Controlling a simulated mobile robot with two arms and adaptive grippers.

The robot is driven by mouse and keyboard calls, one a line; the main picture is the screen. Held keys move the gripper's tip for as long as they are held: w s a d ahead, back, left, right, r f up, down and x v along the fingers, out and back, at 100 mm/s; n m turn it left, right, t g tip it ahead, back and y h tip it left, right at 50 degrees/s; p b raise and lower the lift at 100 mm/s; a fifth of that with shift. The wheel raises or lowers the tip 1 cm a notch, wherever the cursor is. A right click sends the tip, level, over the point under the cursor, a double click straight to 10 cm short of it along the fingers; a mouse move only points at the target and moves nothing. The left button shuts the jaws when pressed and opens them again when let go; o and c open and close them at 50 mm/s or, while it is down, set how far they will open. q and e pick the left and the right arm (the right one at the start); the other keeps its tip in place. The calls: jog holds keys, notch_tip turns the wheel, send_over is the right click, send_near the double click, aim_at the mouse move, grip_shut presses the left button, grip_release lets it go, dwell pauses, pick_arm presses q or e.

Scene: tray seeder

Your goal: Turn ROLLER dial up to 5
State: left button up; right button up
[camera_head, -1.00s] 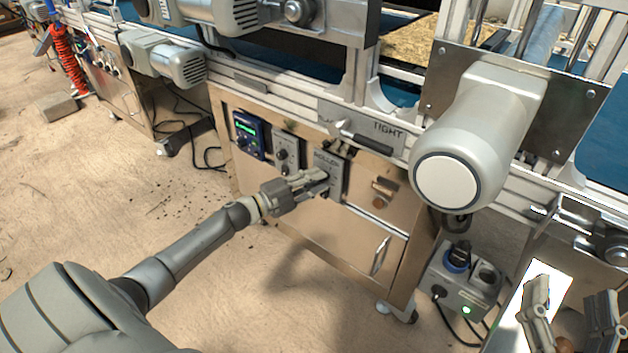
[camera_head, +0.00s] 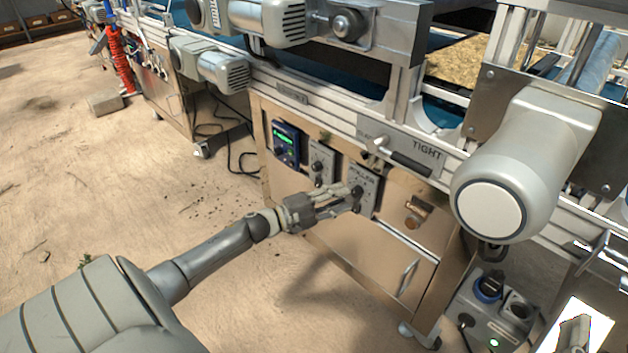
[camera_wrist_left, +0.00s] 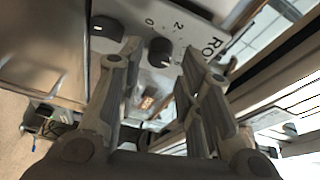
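The ROLLER panel (camera_head: 368,181) is a grey plate on the metal cabinet front. Its dark round dial (camera_wrist_left: 160,52) shows in the left wrist view, with "RO", "2" and "0" printed nearby. My left gripper (camera_head: 350,196) is at this panel, its fingers covering part of it in the head view. In the left wrist view, the left gripper (camera_wrist_left: 160,58) is open, with a fingertip on either side of the dial and visible gaps. Contact and the dial's exact setting cannot be told.
A second grey panel with a knob (camera_head: 320,160) and a blue controller (camera_head: 286,142) sit left of the ROLLER panel. A handle (camera_head: 410,162) by the "TIGHT" label sticks out above. A big motor (camera_head: 500,195) juts out at the right. Open floor lies left.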

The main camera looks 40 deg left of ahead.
pick_arm(q)
jog(key=v, duration=0.9)
dwell(0.3)
